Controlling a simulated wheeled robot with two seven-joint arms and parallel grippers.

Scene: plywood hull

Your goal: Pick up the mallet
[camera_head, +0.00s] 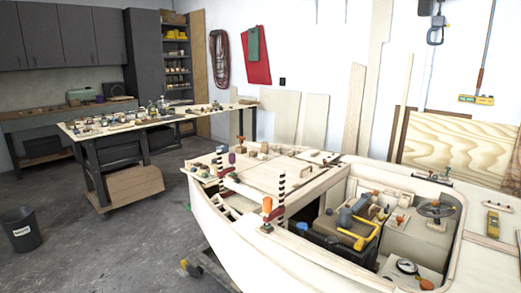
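I cannot pick out the mallet for certain in the head view. Several small tools and wooden pieces lie on the foredeck (285,173) of the plywood hull (240,240), too small to tell apart. More small items cover the workbench top (205,121) at the left, also too small to name surely. Neither of my grippers shows in this view.
Upright clamps (267,213) stand on the hull's near edge. A dark bin (21,232) stands at the far left. The grey floor (120,245) between bin and hull is mostly clear.

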